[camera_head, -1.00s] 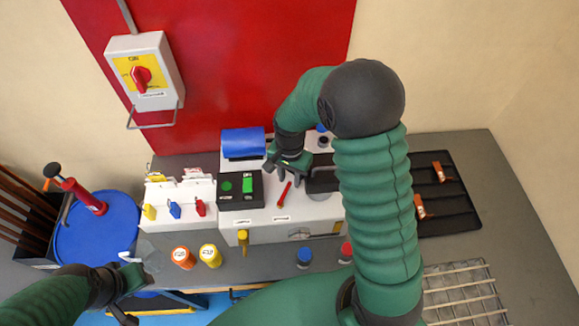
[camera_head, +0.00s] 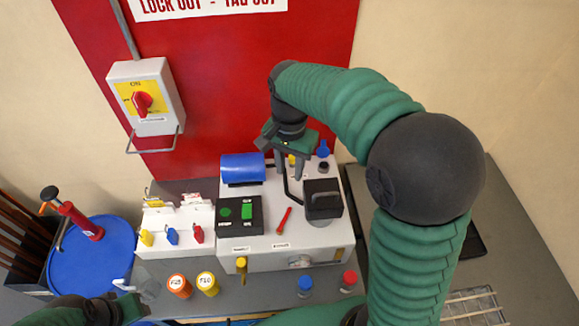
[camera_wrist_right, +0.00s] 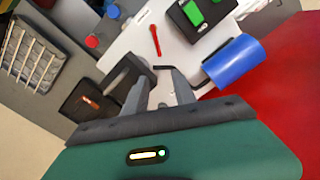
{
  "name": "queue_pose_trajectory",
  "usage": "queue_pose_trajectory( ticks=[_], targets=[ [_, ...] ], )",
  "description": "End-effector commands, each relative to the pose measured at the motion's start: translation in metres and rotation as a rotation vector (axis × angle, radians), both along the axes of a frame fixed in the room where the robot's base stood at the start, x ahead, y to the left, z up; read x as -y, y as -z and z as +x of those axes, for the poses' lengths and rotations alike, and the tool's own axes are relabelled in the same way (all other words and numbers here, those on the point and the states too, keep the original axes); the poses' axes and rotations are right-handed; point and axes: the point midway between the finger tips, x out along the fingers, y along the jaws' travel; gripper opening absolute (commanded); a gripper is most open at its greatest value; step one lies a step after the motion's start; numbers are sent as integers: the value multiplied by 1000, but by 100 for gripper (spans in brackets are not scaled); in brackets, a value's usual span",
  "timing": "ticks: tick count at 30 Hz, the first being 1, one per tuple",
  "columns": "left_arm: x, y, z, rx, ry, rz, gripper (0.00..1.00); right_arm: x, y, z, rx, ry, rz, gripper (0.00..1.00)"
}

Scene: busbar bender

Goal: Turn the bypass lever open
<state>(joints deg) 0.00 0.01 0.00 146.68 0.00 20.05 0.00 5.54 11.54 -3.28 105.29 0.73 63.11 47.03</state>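A red lever (camera_head: 284,220) lies slanted on top of the white machine box (camera_head: 262,208), above a small label too blurred to read; I take it as the bypass lever. It also shows in the right wrist view (camera_wrist_right: 155,41). My right gripper (camera_head: 291,172) points down over the back of the box, behind the lever and apart from it. Its fingers are spread, with a dark bent rod (camera_wrist_right: 164,68) showing near the tips in the wrist view. My left gripper (camera_head: 122,305) is at the bottom left, partly cut off, its fingers unclear.
A black button block (camera_head: 225,213) is left of the lever and a dark block with a handle (camera_head: 323,197) is right. A yellow tap (camera_head: 241,264) is on the front.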

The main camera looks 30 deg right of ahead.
Motion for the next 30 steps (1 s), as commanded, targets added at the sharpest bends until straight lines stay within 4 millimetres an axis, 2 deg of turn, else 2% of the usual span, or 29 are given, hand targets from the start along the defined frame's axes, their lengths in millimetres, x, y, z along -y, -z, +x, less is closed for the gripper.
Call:
queue_pose_trajectory(
  ticks=[1, 4, 7, 12, 15, 18, 21, 25, 30],
  targets=[
    [0, 0, 0, 0, 0, 0, 36, 0, 0, 0, -1, -7, -1, 25],
    [0, -2, 0, 0, 0, 0, 36, -2, 5, 3, -22, -106, -11, 12],
    [0, -6, 0, 0, 0, 0, 36, -9, 17, 9, -72, -367, -27, 0],
    [0, -14, 0, 0, 0, 0, 36, -24, 45, 23, -186, -984, -15, 0],
    [0, -17, 0, 0, 0, 0, 36, -32, 59, 29, -233, -1287, 14, 0],
    [0, -18, 0, 0, 0, 0, 36, -38, 68, 32, -258, -1485, 39, 0],
    [0, -19, 0, 0, 0, 0, 36, -40, 73, 33, -268, -1572, 50, 0],
    [0, -21, 0, 0, 0, 0, 36, -39, 82, 31, -271, -1586, 54, 0],
    [0, -27, 0, 0, 0, 0, 36, -34, 113, 25, -273, -1584, 56, 0]
  ],
)
